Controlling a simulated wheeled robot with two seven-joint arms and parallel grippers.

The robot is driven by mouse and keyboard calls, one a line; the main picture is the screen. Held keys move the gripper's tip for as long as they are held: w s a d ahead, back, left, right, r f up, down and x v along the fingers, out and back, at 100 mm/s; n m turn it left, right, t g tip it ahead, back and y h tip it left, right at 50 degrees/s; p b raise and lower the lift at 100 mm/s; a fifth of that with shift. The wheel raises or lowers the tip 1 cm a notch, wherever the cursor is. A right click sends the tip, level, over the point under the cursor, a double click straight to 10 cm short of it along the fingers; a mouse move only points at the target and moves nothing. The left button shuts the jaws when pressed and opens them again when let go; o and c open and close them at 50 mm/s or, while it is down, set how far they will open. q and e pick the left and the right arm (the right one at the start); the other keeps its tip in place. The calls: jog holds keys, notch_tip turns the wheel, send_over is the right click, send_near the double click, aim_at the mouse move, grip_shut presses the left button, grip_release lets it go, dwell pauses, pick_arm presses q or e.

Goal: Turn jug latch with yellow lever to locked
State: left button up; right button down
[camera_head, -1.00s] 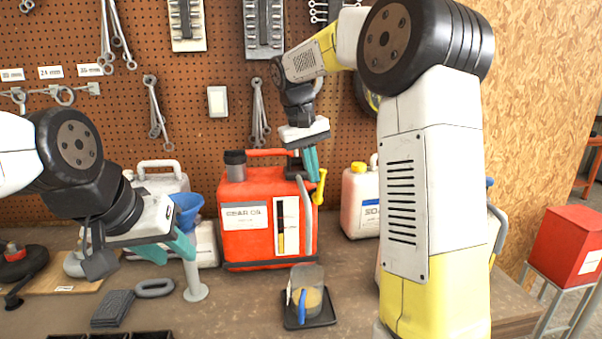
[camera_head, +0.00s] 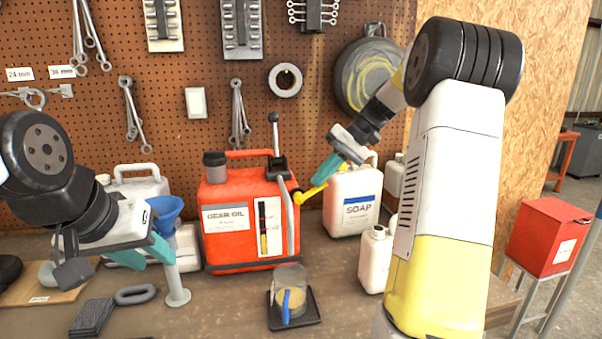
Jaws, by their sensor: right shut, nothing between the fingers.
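The red gear oil jug (camera_head: 225,243) stands upright on the bench against the pegboard. Its yellow lever (camera_head: 306,196) sits at the jug's upper right and points right and slightly up. My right gripper (camera_head: 319,181) is shut and empty, its teal fingertips just above the lever's outer part; whether they touch it I cannot tell. My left gripper (camera_head: 155,258) is open and empty over the bench, left of the jug, by a blue funnel (camera_head: 164,210).
A white soap jug (camera_head: 350,208) stands close right of the lever. A smaller white bottle (camera_head: 374,262) is in front of it. A clear measuring cup (camera_head: 290,292) on a dark tray (camera_head: 309,316) stands in front of the red jug. A grey pale jug stands behind the funnel.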

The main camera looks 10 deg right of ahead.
jog(key=f+y, duration=0.1)
jog(key=d+y, duration=0.1)
jog(key=shift+d+f+y, duration=0.3)
jog(key=shift+f+y, duration=0.05)
jog(key=shift+y, duration=0.05)
jog(key=shift+d+f+y, duration=0.25)
jog(key=shift+f+y, duration=0.3)
jog(key=shift+d+f+y, duration=0.25)
jog(key=shift+f+y, duration=0.3)
jog(key=shift+f, duration=0.2)
jog(key=shift+r, duration=0.15)
